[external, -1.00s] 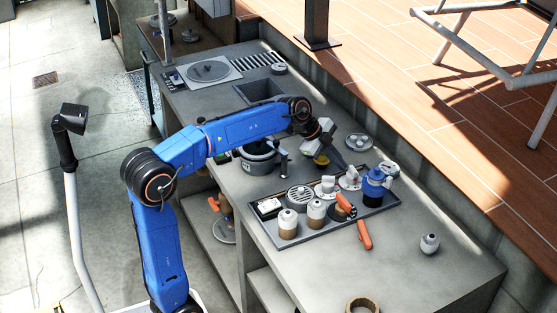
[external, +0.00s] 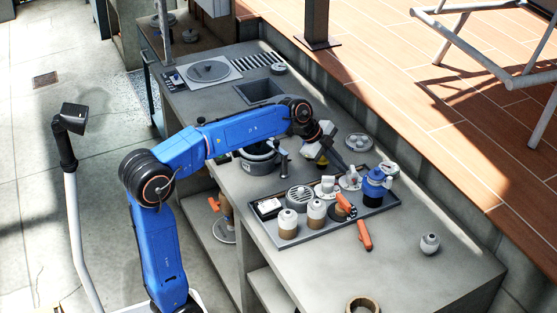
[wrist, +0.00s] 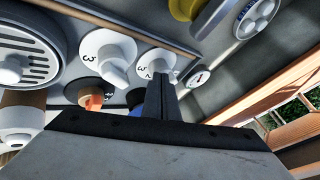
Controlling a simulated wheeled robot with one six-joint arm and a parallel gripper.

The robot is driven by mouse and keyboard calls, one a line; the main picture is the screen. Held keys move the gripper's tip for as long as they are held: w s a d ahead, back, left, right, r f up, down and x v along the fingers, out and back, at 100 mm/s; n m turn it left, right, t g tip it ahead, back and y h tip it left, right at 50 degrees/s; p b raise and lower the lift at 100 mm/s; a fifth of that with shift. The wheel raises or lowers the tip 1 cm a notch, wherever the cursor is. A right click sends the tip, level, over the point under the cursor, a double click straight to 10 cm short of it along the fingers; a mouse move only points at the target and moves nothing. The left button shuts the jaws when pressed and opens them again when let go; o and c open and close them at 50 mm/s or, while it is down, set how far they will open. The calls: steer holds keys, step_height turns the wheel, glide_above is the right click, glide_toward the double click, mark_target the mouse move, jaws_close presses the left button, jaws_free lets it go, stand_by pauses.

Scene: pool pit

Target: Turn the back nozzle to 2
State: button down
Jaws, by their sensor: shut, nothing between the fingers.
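Two white nozzles with numbered round dials stand side by side on the dark tray (external: 293,241). One nozzle (external: 326,187) is nearer the front, and the back nozzle (external: 350,178) is nearer the wall. In the wrist view the front nozzle (wrist: 108,57) shows a 3, and the back nozzle (wrist: 152,62) shows a 3 and a 2 on its dial. My gripper (external: 345,170) is shut and empty, pointing down at the back nozzle. In the wrist view my fingers (wrist: 160,82) overlap its lower part. I cannot tell whether they touch it.
A small grey vessel (external: 429,243) is at right. The counter's right part is mostly clear.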

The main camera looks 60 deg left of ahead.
steer(key=s+a, duration=0.1)
steer(key=s+a+r, duration=0.1)
steer(key=s, duration=0.1)
steer(key=shift+s, duration=0.1)
steer(key=s+a+r, duration=0.3)
steer(key=a+r, duration=0.2)
steer(key=r, duration=0.2)
steer(key=w+d+f+m+g+h, duration=0.1)
steer(key=w+d+f+m, duration=0.1)
steer(key=w+d+f+m+g+h, duration=0.1)
steer(key=w+d+f+m, duration=0.1)
steer(key=d+f+m, duration=0.1)
steer(key=w+d+f+m+g+h, duration=0.1)
steer(key=w+d+f+m, duration=0.1)
steer(key=d+f, duration=0.1)
steer(key=shift+w+d+f, duration=0.1)
steer(key=shift+w, duration=0.2)
stand_by(0.5)
